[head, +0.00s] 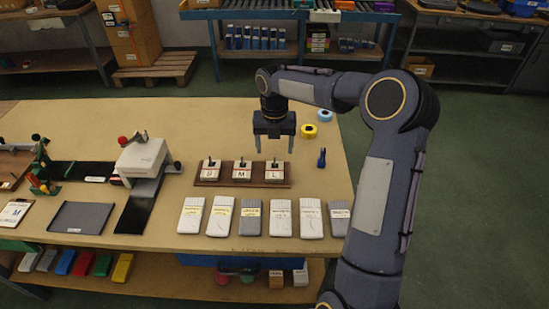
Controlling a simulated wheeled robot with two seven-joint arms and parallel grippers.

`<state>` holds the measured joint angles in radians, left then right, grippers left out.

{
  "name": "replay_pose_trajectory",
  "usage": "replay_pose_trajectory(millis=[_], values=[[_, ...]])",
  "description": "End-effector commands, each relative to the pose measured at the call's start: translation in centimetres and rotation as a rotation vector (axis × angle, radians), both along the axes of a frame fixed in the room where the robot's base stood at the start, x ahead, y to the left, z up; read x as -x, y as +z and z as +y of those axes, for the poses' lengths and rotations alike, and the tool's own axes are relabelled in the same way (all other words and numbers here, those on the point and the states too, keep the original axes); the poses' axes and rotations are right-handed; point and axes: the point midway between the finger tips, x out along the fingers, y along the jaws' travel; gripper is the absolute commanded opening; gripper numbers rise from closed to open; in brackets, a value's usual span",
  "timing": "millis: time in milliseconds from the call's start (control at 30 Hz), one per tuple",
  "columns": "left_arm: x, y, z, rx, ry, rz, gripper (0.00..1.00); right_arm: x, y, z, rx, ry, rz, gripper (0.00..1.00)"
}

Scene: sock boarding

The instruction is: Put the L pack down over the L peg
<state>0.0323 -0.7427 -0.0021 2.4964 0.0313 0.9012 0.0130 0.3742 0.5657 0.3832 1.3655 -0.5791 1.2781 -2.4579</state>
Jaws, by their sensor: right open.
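A brown wooden rack (240,184) lies in the middle of the table with three pale blocks in a row, lettered S, M and L. The L pack (274,174), with a red L, sits upright at the rack's right end. The dark L peg (274,162) sticks up at its top, so the pack appears to be around the peg. My right gripper (274,147) points down above the L pack, its fingers apart and nothing between them. Its tips look clear of the pack. My left gripper does not show.
Several white and grey packs (281,217) lie along the front edge. A white press-like device (142,157) stands at left. A blue figure-like tool (322,158) and yellow (309,131) and blue (324,116) rolls are at right.

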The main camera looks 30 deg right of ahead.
Motion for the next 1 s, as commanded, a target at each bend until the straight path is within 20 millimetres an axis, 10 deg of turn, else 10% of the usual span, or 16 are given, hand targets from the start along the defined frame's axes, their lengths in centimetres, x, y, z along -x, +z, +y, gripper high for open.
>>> replay_pose_trajectory(millis=[367, 667, 1000], values=[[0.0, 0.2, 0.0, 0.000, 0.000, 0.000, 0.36, 1.4, 4.9, 0.6, 0.000, -0.119, -0.027, 0.70], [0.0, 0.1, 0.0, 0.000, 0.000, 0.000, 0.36, 13.8, 10.3, 4.6, -0.168, -1.129, -0.141, 0.70], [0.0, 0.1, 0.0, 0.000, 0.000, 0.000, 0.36, 26.7, 7.7, 9.9, -0.644, -2.340, 0.117, 0.70]])
